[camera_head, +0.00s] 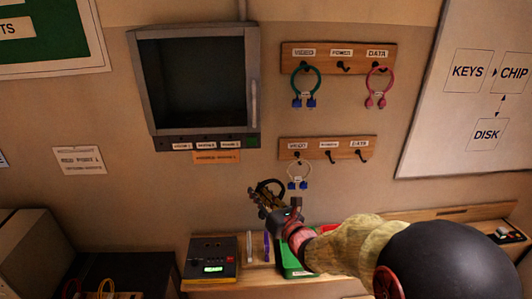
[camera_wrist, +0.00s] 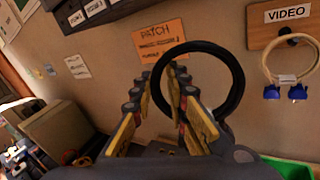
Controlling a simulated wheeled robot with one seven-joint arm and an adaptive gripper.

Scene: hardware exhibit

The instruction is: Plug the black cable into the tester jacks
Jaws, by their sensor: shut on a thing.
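My gripper (camera_head: 262,198) is raised in front of the wall, above the bench. It is shut on the black cable (camera_head: 272,181), which forms a loop. In the wrist view, my gripper's yellow-padded fingers (camera_wrist: 162,84) hold the black cable (camera_wrist: 240,82) at the left side of its loop; its plug ends are not clear. A dark box with a lit green display (camera_head: 211,258), apparently the tester, sits on the bench below and left of my gripper. Its jacks are too small to make out.
A green tray (camera_head: 291,268) is partly hidden behind my arm. Wooden hook racks (camera_head: 338,57) (camera_head: 327,150) hold green, pink and white cable loops. A grey-framed screen (camera_head: 197,87) hangs on the wall, with an orange patch sign (camera_wrist: 160,38) below it.

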